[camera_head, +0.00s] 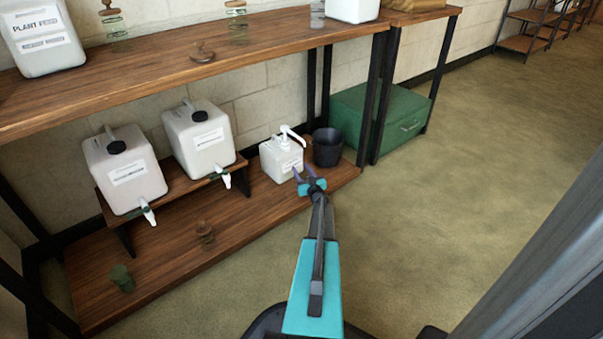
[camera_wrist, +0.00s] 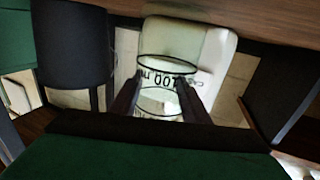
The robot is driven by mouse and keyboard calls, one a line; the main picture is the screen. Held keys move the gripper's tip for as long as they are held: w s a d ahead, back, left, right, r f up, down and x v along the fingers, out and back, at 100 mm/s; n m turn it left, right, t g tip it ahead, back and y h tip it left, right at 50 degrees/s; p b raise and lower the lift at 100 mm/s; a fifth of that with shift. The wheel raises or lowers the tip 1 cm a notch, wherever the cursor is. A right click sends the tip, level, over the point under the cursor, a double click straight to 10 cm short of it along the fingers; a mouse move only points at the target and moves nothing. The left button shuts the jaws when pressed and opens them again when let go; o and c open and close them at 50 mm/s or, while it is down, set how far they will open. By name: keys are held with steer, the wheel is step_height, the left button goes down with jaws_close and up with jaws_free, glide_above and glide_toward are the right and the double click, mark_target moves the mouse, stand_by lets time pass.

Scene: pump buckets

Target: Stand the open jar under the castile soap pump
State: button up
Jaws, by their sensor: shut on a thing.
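A small clear jar (camera_wrist: 165,78) with dark rim lines and "100" lettering is between the fingers of my gripper (camera_wrist: 163,92) in the wrist view. My gripper (camera_head: 304,171) is shut on it. In the head view the jar is too see-through to make out. A white pump bottle (camera_head: 276,158) stands on the lower shelf just behind my gripper, its white spout (camera_head: 292,132) pointing right. The white bottle (camera_wrist: 218,50) fills the space behind the jar in the wrist view. I cannot tell whether the jar touches the shelf.
A black bucket (camera_head: 327,148) stands right of the pump bottle; it also shows in the wrist view (camera_wrist: 72,45). Two white tap canisters (camera_head: 125,168) (camera_head: 200,138) stand on a riser to the left. The upper shelf (camera_head: 150,70) overhangs. A green chest (camera_head: 400,120) is farther right.

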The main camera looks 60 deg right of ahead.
steer(key=shift+f, duration=0.1)
steer(key=o, duration=1.3)
steer(key=shift+s+a+r, duration=0.2)
steer(key=shift+a, duration=0.05)
steer(key=shift+p+v, duration=2)
steer(key=shift+v, duration=3.7)
steer(key=shift+f, duration=0.1)
